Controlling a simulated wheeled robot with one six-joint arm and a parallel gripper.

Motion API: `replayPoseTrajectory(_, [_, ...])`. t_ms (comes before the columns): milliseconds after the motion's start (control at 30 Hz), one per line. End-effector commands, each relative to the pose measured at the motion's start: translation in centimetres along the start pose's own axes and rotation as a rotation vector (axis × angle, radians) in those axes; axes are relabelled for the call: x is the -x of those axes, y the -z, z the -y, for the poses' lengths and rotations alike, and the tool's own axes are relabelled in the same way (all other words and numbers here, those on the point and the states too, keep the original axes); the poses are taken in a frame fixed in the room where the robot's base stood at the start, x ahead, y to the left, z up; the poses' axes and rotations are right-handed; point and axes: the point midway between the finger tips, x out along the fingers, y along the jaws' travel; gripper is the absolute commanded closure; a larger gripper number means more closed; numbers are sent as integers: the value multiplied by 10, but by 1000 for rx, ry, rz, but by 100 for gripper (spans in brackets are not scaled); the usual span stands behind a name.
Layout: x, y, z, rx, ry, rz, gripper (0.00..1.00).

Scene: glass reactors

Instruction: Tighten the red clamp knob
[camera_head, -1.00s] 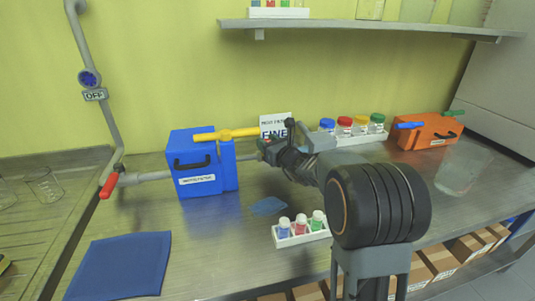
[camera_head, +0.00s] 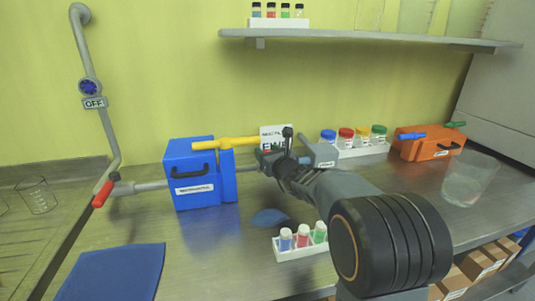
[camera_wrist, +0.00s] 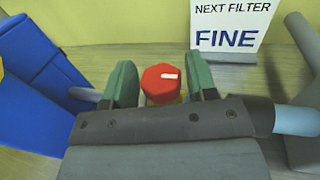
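The red clamp knob (camera_wrist: 161,84) has a white mark on its top. In the wrist view it sits between the two green finger pads of my gripper (camera_wrist: 161,85), with narrow gaps at its sides. My gripper is open around it. A yellow-handled valve (camera_head: 225,143) tops the blue box.
A "NEXT FILTER FINE" sign (camera_wrist: 225,25) stands behind the knob. A grey housing (camera_head: 322,153) is to the right. A white rack of vials (camera_head: 292,253) stands in front. A blue cloth (camera_head: 110,272) lies at front left. A shelf (camera_head: 370,38) hangs above.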

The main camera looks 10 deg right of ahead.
Motion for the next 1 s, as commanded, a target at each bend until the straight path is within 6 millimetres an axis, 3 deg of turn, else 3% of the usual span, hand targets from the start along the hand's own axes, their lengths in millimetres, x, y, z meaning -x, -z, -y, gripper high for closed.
replayPoseTrajectory(133, [0,0,0,0,0,0,35])
replayPoseTrajectory(467, [7,-1,0,1,0,2,35])
replayPoseTrajectory(1000, [107,-1,0,2,2,3,35])
